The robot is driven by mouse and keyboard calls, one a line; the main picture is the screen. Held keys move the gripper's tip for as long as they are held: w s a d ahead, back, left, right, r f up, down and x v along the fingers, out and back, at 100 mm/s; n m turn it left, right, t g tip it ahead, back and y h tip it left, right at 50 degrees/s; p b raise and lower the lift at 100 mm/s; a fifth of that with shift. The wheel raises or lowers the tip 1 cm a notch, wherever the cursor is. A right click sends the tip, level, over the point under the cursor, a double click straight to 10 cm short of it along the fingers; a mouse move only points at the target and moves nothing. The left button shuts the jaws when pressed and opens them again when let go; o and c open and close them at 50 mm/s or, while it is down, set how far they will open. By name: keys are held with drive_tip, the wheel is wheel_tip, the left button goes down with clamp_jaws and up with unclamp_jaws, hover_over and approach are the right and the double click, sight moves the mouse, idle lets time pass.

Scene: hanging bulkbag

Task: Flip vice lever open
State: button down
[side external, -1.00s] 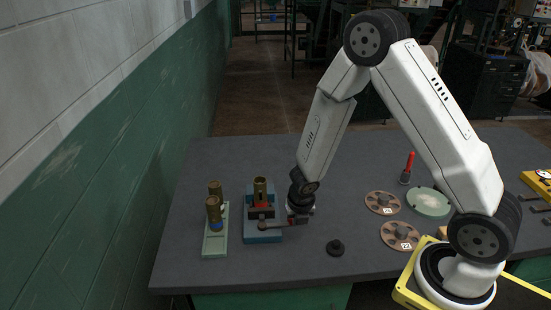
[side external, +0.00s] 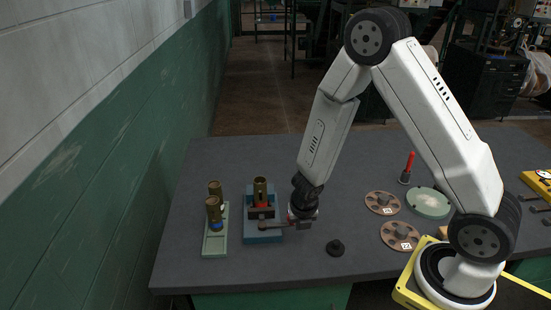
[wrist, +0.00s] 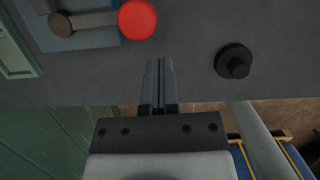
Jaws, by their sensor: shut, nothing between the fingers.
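The blue vice (side external: 263,237) stands on the table, with a brass cylinder (side external: 260,190) upright in it above a red part. The lever also shows at the vice's front in the side view (side external: 274,225). My gripper (wrist: 163,62) is shut and empty, just below and to the right of the knob in the wrist view; I see a gap between them there. In the side view, my gripper (side external: 301,221) is just right of the vice, its fingertips hard to make out.
A pale green tray (side external: 214,246) with brass cylinders is left of the vice. A black round knob-like piece (side external: 335,247) lies to the right. Brown discs (side external: 400,235), a green round plate (side external: 428,202) and a red-handled tool (side external: 407,169) are farther right. The table's back is clear.

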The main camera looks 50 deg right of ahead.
drive_tip(key=shift+s+a, duration=0.6)
drive_tip(key=shift+s, duration=0.35)
drive_tip(key=v, duration=1)
drive_tip(key=shift+s+d, duration=0.2)
idle(0.4)
idle(0.5)
drive_tip(key=s+a+r+m+y, duration=0.1)
drive_tip(key=s+r+m, duration=0.1)
drive_tip(key=m, duration=1.1)
drive_tip(key=s+a+r+m, duration=0.1)
drive_tip(key=r+m, duration=0.2)
drive_tip(key=m, duration=1.1)
drive_tip(key=shift+s+m+t+y, duration=0.3)
drive_tip(key=shift+s+y, duration=0.1)
